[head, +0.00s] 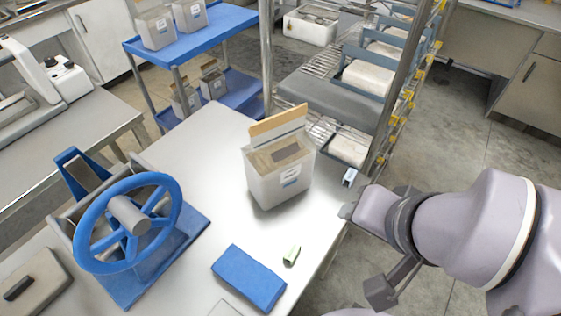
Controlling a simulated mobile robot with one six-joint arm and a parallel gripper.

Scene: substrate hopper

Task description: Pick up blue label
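A small pale-blue and white piece (349,177) lies near the table's right edge, right of an open bin; it may be the blue label, but it is too small to be sure. My gripper (381,289) is only partly seen at the right, beyond the table edge. One dark finger shows; whether it is open or shut is unclear. I see nothing held in it.
A blue handwheel press (128,224) stands on the table (204,154) at left. A grey lidded case (33,281) lies front left. A blue cart (192,34) with bins and a metal rack (325,93) stand behind. Bare tabletop lies between press and bin.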

